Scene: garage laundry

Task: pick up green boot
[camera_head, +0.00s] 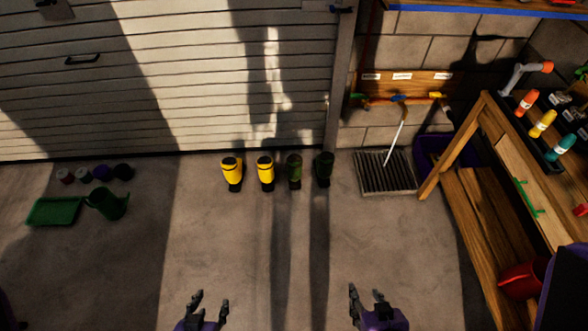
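Two dark green boots stand upright side by side on the concrete floor near the garage door: the left green boot (294,171) and the right green boot (324,169). A pair of yellow boots, the outer yellow boot (231,173) and the inner yellow boot (265,172), stands just to their left. My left gripper (212,300) is open and empty at the bottom of the view, well short of the boots. My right gripper (365,291) is also open and empty at the bottom, to the right, apart from the boots.
A floor grate (385,180) lies right of the boots. A wooden workbench (482,230) fills the right side, with a red bucket (520,277) low on it. A green tray (54,211) and a green watering can (108,204) are at left. The floor before the boots is clear.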

